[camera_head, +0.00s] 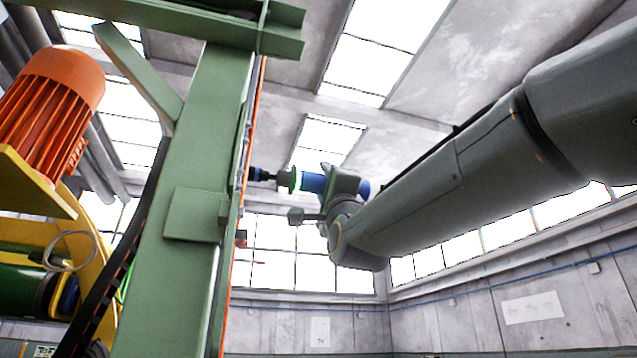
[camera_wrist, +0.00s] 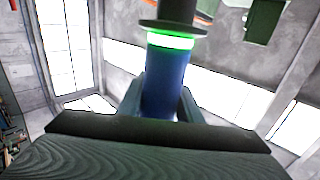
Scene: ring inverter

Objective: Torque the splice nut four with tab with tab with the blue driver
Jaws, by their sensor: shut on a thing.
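The blue driver (camera_head: 313,182) is held level in my gripper (camera_head: 338,187), its dark nose (camera_head: 264,175) pointing left to the green column. A green band glows at its collar. In the wrist view the driver's blue body (camera_wrist: 165,85) stands between the two fingers of my gripper (camera_wrist: 162,100), which is shut on it. The glowing green ring (camera_wrist: 169,39) and a dark disc sit above the body. The nose tip is at or very near the column's right face; I cannot tell whether it touches. No splice nut can be made out; the column edge and nose may hide it.
A tall green column (camera_head: 205,150) with an orange strip down its edge stands left of the driver. An orange ribbed motor (camera_head: 52,105) on a yellow frame is at the far left. Below the driver is open air before windows and concrete walls.

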